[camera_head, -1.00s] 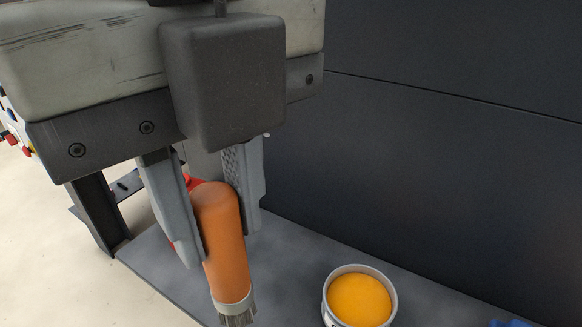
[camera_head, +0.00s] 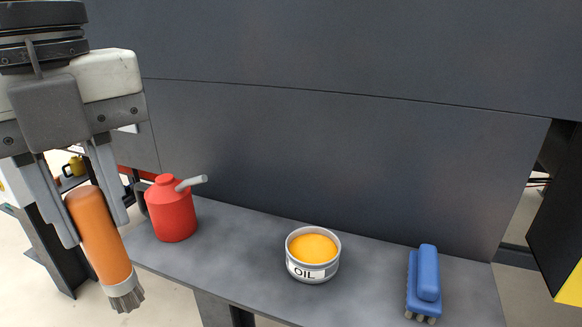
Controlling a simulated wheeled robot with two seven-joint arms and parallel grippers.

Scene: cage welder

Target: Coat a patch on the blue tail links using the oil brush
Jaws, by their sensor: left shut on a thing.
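My left gripper (camera_head: 92,205) is at the left of the head view, shut on the orange handle of the oil brush (camera_head: 100,240). The brush hangs tilted with its grey bristles pointing down, left of the shelf. The oil tin (camera_head: 313,271) stands open on the grey shelf, marked OIL and holding orange-yellow oil. It is well to the right of the brush and apart from it. No blue tail links show in this view. My right gripper is not in view.
A red oil can (camera_head: 171,210) with a grey spout stands on the grey shelf (camera_head: 370,275), right of the brush. A blue scrubbing brush (camera_head: 427,278) lies at the shelf's right. A dark wall panel (camera_head: 340,150) rises behind. A black and yellow part (camera_head: 565,230) is at the right edge.

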